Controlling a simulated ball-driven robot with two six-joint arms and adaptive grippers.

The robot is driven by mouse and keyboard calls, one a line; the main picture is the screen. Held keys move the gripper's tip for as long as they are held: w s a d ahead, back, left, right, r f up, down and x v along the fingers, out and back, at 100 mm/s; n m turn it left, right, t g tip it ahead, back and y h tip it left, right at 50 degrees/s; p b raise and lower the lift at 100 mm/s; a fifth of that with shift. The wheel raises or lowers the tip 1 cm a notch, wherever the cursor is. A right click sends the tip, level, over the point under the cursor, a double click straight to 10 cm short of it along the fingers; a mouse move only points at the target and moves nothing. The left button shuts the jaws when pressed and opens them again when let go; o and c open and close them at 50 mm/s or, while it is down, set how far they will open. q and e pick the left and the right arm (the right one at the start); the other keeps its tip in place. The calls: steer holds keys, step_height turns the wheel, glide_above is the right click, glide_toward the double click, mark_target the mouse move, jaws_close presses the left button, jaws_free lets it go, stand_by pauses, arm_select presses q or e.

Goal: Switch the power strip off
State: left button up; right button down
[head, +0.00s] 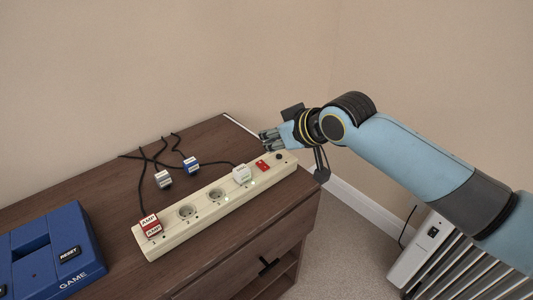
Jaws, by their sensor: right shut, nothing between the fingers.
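A long cream power strip (211,213) lies on a dark brown cabinet top. Its red rocker switch (262,165) is near the far right end, with a small dark round part (279,157) beside it. A red and white AMP plug (151,226) sits at the near left end. A white plug (241,173) sits in a socket near the switch. Two sockets between them are empty. Small green lights show on the strip. My right gripper (268,138) is shut and empty, just behind the strip's switch end, apart from the switch as far as I can see. My left gripper is out of view.
A white-grey plug (163,179) and a blue-white plug (190,165) lie loose behind the strip with dark cables. A blue GAME box (85,255) with a RESET button stands at left. A white slatted radiator-like unit (415,255) stands on the floor at right. Walls are behind.

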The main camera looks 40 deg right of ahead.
mark_target(271, 168)
steer(key=shift+w+a+f, duration=0.1)
steer(key=shift+w+f, duration=0.15)
steer(key=shift+f, duration=0.55)
steer(key=shift+w+d+f, duration=0.1)
steer(key=shift+w+f, duration=0.2)
steer(key=shift+f, duration=0.5)
steer(key=shift+w+a+f, duration=0.1)
steer(key=shift+w+f, duration=0.15)
steer(key=shift+f, duration=0.55)
steer(key=shift+f, duration=0.15)
steer(key=shift+s+p, duration=0.45)
steer(key=shift+p, duration=0.1)
steer(key=shift+s, duration=0.35)
